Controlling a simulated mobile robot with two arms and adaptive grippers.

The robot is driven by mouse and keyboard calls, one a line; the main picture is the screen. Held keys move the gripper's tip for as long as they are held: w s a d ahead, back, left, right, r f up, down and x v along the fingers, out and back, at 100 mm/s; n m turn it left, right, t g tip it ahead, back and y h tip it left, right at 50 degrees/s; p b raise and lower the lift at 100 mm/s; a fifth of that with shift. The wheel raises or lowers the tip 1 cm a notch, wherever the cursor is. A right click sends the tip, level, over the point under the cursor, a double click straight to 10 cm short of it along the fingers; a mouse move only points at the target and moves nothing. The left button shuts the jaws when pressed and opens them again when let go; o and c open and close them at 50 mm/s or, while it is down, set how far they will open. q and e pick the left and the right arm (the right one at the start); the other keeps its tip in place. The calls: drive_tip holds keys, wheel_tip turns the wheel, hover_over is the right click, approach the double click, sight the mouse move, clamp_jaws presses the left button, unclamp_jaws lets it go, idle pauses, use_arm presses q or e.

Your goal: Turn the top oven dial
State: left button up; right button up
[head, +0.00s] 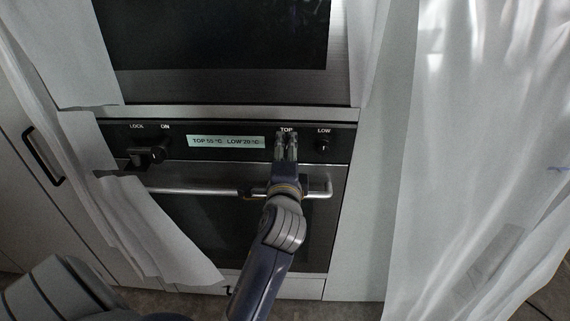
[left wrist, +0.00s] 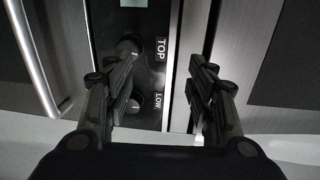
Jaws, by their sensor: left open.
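The oven's black control panel (head: 185,157) carries a TOP label and a LOW label at its right end. The top dial (left wrist: 130,44) shows as a round dark knob beside its label in the left wrist view. In the head view it is hidden behind my left gripper (head: 286,144), which is just below the TOP label. In the left wrist view my left gripper (left wrist: 160,82) is open and empty, its fingers apart. One finger partly overlaps the dials; contact is unclear. The low dial (head: 323,144) is right of the gripper. My right gripper is not in view.
A lit display (head: 226,141) shows TOP and LOW temperatures. Dark controls (head: 147,156) sit under LOCK and ON. The oven handle (head: 205,190) runs below the panel, under my left wrist. White hanging sheets (head: 470,150) flank the oven on both sides.

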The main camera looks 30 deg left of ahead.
use_arm(q)
drive_tip(key=v, duration=0.4)
drive_tip(key=shift+s+d+f, duration=0.15)
drive_tip(key=shift+s+f, duration=0.1)
drive_tip(key=shift+f, duration=0.05)
drive_tip(key=shift+p, duration=0.45)
